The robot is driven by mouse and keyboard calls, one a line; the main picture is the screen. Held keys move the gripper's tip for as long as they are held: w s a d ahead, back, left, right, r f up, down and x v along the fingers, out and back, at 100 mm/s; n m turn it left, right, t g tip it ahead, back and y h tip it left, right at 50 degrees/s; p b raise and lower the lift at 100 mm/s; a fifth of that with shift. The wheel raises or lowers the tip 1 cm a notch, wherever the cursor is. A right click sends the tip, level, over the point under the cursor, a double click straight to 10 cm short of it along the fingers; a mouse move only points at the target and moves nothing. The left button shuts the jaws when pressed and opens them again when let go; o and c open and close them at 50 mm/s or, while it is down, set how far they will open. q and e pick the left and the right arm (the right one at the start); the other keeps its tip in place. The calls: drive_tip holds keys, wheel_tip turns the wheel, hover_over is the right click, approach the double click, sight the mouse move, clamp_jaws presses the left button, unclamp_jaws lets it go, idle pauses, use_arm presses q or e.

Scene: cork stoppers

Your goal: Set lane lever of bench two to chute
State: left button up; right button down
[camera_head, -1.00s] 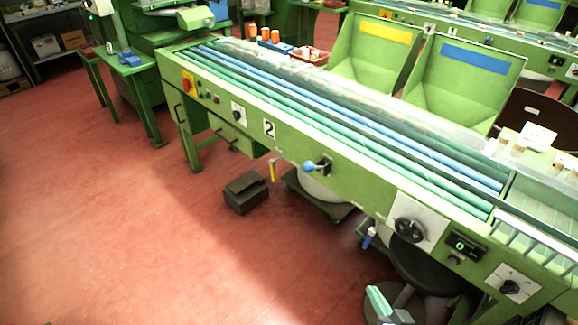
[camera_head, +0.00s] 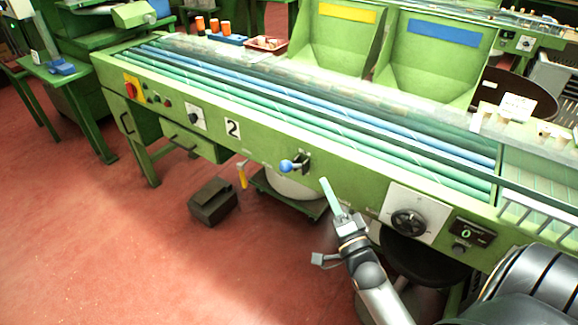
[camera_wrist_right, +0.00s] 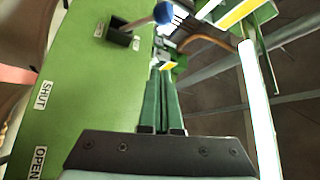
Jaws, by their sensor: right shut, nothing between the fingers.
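Bench two (camera_head: 362,160) is a long green bench with a "2" plate (camera_head: 232,128) on its front. Its lane lever (camera_head: 287,166) has a blue ball knob and comes out of a dark slot in the front panel. In the head view the knob lies left of the slot. The lever also shows at the top of the right wrist view (camera_wrist_right: 162,13), with small labels too blurred to read. My right gripper (camera_head: 325,182) is shut and empty, to the right of and slightly below the knob, apart from it. Its green fingers (camera_wrist_right: 163,72) point toward the lever area. My left gripper is out of view.
A yellow handle (camera_head: 242,175) hangs under the bench edge left of the lever. A dial (camera_head: 408,222) sits to the right. A dark box (camera_head: 213,202) stands on the open red floor.

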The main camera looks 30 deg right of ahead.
sight(292, 166)
drive_tip(key=x, duration=1)
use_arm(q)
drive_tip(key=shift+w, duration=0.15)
use_arm(e)
drive_tip(key=shift+s+a+f, duration=0.1)
drive_tip(key=shift+a+f, duration=0.35)
drive_tip(key=shift+a, duration=0.45)
drive_tip(key=shift+a+f, duration=0.4)
drive_tip(key=shift+a, duration=0.5)
use_arm(q)
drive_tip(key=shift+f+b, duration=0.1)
drive_tip(key=shift+b, duration=0.2)
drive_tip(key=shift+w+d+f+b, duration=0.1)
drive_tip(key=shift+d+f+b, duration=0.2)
drive_tip(key=shift+b, duration=0.2)
use_arm(e)
drive_tip(key=shift+a+f+n, duration=0.15)
drive_tip(key=shift+f+n, duration=0.1)
drive_tip(key=shift+n, duration=0.25)
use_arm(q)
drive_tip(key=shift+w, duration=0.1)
use_arm(e)
drive_tip(key=shift+t, duration=0.3)
